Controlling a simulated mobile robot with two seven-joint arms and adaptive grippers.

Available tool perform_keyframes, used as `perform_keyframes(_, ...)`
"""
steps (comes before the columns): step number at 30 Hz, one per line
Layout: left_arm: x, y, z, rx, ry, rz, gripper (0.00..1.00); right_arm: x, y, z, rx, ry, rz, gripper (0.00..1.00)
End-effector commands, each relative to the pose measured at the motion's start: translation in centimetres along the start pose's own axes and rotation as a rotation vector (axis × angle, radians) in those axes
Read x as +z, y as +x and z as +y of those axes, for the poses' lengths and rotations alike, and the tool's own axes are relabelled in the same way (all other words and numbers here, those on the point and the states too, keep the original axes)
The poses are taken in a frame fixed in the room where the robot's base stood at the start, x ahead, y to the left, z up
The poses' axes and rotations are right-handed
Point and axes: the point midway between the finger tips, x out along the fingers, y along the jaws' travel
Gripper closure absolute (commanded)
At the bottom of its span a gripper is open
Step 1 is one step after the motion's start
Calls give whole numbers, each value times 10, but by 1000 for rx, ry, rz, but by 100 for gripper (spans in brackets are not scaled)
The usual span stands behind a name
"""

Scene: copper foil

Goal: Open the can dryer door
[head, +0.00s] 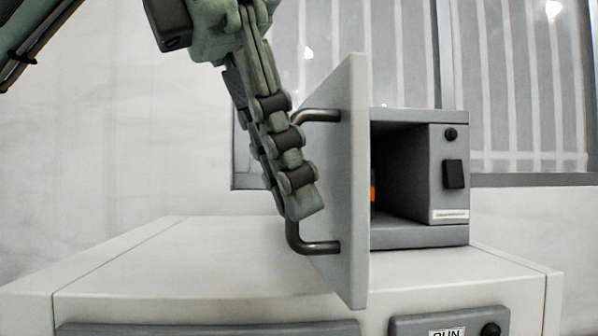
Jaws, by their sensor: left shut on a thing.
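The can dryer (420,238) is a grey box in the middle right of the head view. Its door (345,190) stands swung open towards me, seen nearly edge-on. The dark inside shows to the right of the door, with a small orange patch (373,192) partly hidden behind the door edge. A dark C-shaped handle (318,248) is on the door's outer face. My left gripper (300,195) reaches down from above and is shut on the handle, covering its upright middle. My right gripper is not in view.
The dryer stands on a pale cabinet or counter (215,270) with a clear top to the left. A front panel (450,325) with a RUN label and a knob shows at the bottom. A window (530,90) with pale slats is behind.

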Motion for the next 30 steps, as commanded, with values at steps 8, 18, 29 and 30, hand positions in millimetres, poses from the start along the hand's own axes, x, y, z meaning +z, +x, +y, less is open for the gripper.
perform_keyframes(8,1,-2,3,4,-8,-9,100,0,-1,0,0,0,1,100)
perform_keyframes(18,1,-2,2,3,-6,-6,83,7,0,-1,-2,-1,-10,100)
perform_keyframes(29,1,-6,1,2,-3,-4,83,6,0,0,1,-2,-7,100)
perform_keyframes(30,1,-10,1,2,-4,-4,83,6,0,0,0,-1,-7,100)
